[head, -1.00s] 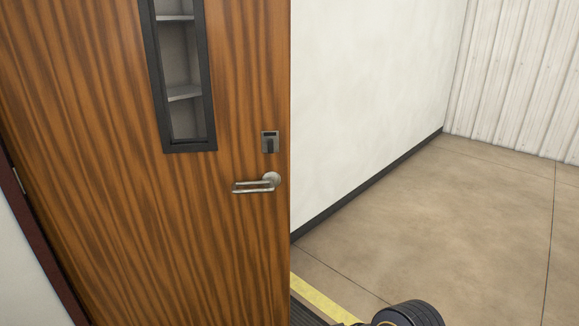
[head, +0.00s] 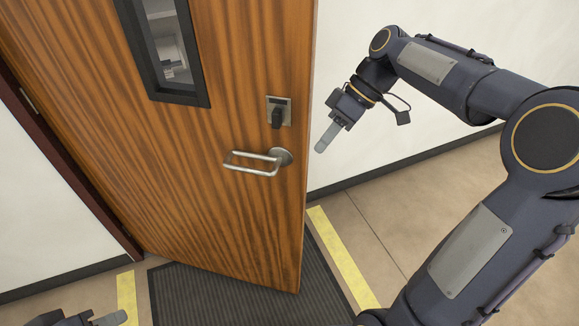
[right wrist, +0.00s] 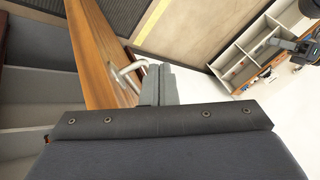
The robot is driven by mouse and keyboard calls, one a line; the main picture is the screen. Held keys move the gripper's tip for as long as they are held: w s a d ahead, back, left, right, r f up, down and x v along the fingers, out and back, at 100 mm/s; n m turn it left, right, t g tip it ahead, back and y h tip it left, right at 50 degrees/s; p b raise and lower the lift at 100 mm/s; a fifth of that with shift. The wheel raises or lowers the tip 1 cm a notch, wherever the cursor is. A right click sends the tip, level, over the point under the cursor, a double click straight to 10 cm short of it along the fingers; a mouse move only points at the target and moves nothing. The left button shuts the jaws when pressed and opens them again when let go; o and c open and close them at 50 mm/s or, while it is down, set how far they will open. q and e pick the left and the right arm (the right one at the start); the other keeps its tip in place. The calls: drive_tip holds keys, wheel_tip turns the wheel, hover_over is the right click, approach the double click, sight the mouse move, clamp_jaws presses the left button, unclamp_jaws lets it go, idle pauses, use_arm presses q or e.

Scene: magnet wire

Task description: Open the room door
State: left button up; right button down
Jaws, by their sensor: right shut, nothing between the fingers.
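The brown wood door (head: 215,210) stands ajar in the head view, hinged at the left, with its free edge at the right. Its silver lever handle (head: 255,163) sits near that edge, below a lock (head: 278,111). My right gripper (head: 321,147) is shut and empty just right of the free edge, near handle height, with no visible contact. In the right wrist view its fingers (right wrist: 162,86) show beside the door edge (right wrist: 92,50) and a handle (right wrist: 130,72). My left gripper (head: 112,318) shows only partly at the bottom left; its jaws are unclear.
A dark mat (head: 235,295) lies under the door between yellow floor strips (head: 340,255). White walls stand on both sides. A white shelf unit (right wrist: 245,60) shows in the right wrist view. Floor right of the door is open apart from my right arm.

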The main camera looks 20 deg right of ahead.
drive_tip(key=s+a+f+n+p, duration=0.1)
drive_tip(key=a+f+p, duration=0.1)
drive_tip(key=a+f, duration=0.5)
drive_tip(key=shift+a+f+g+p, duration=0.3)
drive_tip(key=shift+a, duration=0.5)
idle(1.2)
